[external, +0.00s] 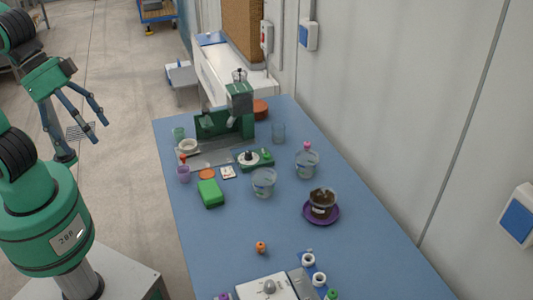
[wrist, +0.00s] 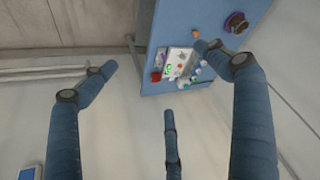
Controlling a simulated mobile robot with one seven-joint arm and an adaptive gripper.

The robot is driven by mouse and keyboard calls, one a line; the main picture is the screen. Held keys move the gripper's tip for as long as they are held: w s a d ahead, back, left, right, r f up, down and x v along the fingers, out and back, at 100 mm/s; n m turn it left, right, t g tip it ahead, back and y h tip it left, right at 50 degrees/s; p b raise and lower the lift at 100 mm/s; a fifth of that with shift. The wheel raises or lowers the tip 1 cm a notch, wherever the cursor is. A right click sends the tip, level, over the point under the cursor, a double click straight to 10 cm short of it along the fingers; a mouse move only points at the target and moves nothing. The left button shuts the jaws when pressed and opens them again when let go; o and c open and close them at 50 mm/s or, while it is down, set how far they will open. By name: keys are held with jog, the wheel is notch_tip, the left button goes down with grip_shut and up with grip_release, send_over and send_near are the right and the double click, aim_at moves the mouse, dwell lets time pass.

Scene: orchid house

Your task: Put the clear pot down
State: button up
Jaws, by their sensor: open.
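Several clear pots stand upright on the blue table (external: 222,255) in the external view. One clear pot (external: 264,184) stands near the middle. A second clear pot (external: 306,167) with a pink thing at its top is behind it to the right. A third clear pot (external: 323,198), filled with dark material, sits on a purple saucer (external: 307,216); the saucer also shows in the wrist view (wrist: 237,23). I cannot tell which pot the task means. My gripper (external: 98,128) is open and empty, raised left of the table, well apart from every pot. Its spread fingers (wrist: 160,78) show in the wrist view.
A green machine (external: 213,124), a clear beaker (external: 278,133) and a brown round pot (external: 260,109) stand at the back. A green block (external: 211,193) and a purple cup (external: 183,174) are at the left. The wall bounds the right side. The table's left front is clear.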

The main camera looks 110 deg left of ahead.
jog(key=s+d+f+m, duration=0.1)
jog(key=s+d+f, duration=0.1)
jog(key=s, duration=0.7)
jog(key=shift+s+d+f+m+h, duration=0.2)
jog(key=shift+d+m+h, duration=0.15)
jog(key=shift+d, duration=0.4)
